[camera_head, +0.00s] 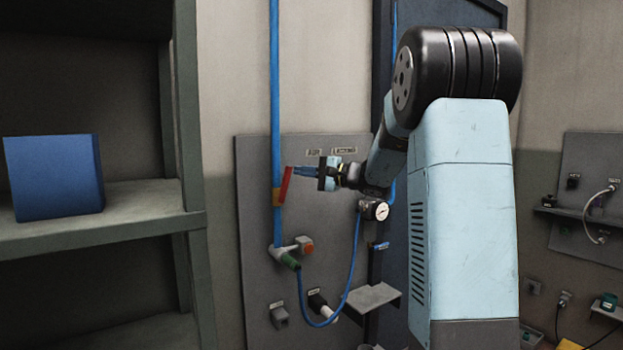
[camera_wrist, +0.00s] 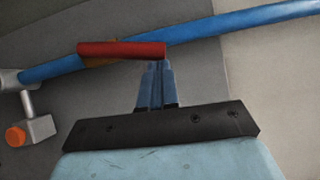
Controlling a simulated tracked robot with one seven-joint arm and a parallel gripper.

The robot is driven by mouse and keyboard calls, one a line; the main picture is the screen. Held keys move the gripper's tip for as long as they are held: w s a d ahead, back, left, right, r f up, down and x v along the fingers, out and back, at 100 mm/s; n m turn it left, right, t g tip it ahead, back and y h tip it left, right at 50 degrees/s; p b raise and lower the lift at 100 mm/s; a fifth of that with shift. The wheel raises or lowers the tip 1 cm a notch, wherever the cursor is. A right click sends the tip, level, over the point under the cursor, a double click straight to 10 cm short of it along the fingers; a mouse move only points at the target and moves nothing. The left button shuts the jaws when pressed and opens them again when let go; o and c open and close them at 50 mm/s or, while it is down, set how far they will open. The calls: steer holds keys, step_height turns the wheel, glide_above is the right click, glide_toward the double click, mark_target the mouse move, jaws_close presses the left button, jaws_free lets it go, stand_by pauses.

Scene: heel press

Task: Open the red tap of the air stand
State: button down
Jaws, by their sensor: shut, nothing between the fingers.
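The red tap handle (camera_head: 286,185) is on the blue vertical pipe of the air stand (camera_head: 251,250), with a brass-coloured body (camera_head: 277,197) at its lower end. In the head view the handle stands nearly upright, tilted slightly right at the top, roughly along the pipe. In the wrist view the red handle (camera_wrist: 122,50) lies across the front of my fingertips. My gripper (camera_head: 296,171) is shut and empty, its tips at the handle's upper end from the right. It also shows in the wrist view (camera_wrist: 156,66). I cannot tell whether the tips touch the handle.
A small grey shelf (camera_head: 372,298) juts out at lower right. A shelf unit with a blue box (camera_head: 53,178) stands at left.

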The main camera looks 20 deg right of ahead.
steer(key=shift+s+a+r+n+g+h, duration=0.15)
steer(key=shift+a+r+n+g+h, duration=0.2)
steer(key=shift+a+n, duration=0.35)
steer(key=shift+s+a+r+n+g+h, duration=0.15)
steer(key=shift+a+r+n+g+h, duration=0.15)
steer(key=shift+a+n, duration=0.35)
steer(key=shift+a, duration=0.15)
glide_toward(289, 168)
steer(key=s+d+r, duration=0.1)
steer(key=d, duration=0.5)
steer(key=shift+s+a, duration=0.1)
steer(key=shift+a, duration=0.15)
